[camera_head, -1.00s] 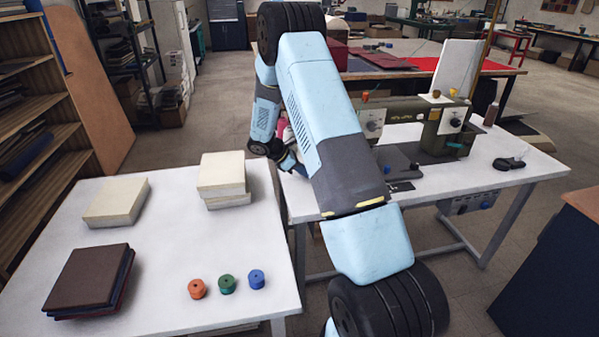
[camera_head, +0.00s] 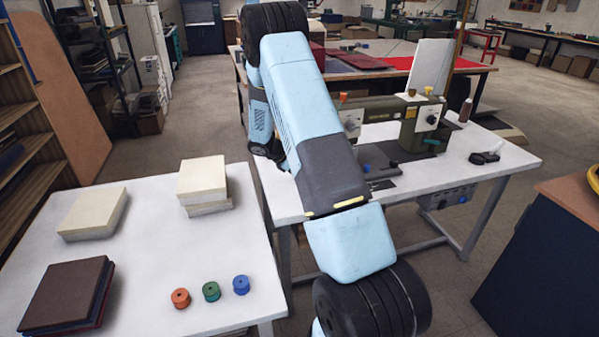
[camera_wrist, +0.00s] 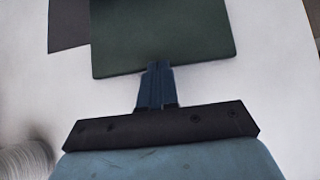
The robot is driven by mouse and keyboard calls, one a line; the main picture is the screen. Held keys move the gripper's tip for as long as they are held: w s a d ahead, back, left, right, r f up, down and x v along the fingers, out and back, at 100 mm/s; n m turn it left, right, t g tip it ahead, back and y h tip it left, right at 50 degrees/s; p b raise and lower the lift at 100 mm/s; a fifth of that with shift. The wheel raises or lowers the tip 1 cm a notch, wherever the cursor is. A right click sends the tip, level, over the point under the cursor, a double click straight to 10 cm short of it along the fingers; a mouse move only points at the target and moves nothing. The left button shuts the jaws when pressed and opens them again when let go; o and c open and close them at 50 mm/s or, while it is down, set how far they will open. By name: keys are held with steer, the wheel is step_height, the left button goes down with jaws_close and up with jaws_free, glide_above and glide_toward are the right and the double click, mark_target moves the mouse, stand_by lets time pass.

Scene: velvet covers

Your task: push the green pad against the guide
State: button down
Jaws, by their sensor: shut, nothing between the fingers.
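The green pad (camera_wrist: 165,35) is a dark green flat piece at the top of the wrist view, lying on a white table top. My gripper (camera_wrist: 157,68) is shut and empty, its blue fingertips at the middle of the pad's near edge. They look to be touching it or very close. A dark grey flat piece (camera_wrist: 68,25) lies along the pad's left side; I cannot tell whether it is the guide. In the head view my arm hides the gripper and the pad.
A sewing machine (camera_head: 422,125) stands on the white table (camera_head: 455,172). A ribbed pale spool (camera_wrist: 25,162) is at the lower left of the wrist view. A second white table (camera_head: 150,262) holds cream blocks (camera_head: 203,178), dark covers (camera_head: 65,292) and small coloured spools (camera_head: 211,291).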

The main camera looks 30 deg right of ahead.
steer(key=shift+a, duration=0.1)
steer(key=a, duration=0.2)
steer(key=w+a, duration=0.1)
steer(key=a, duration=0.1)
steer(key=shift+a+r, duration=0.2)
steer(key=v, duration=0.9)
steer(key=s+a+r+m+t+y, duration=0.15)
steer(key=s+r+m, duration=0.25)
steer(key=s+r, duration=0.55)
steer(key=s+a+r+m+t+y, duration=0.1)
steer(key=s+a+r+m+y, duration=0.25)
steer(key=s+r, duration=0.65)
steer(key=s+a+r+m+t+y, duration=0.1)
steer(key=s+a+r+m, duration=0.1)
steer(key=s, duration=0.4)
steer(key=s+a+r+m+t+y, duration=0.1)
steer(key=s+a+r+m+t, duration=0.1)
steer(key=s, duration=0.5)
steer(key=s+a+r+m+t+y, duration=0.1)
steer(key=s+a+r+m+t, duration=0.1)
steer(key=s+r+m, duration=0.2)
steer(key=shift+s+a+r+y, duration=0.35)
steer(key=shift+s+r, duration=0.6)
steer(key=shift+s, duration=0.65)
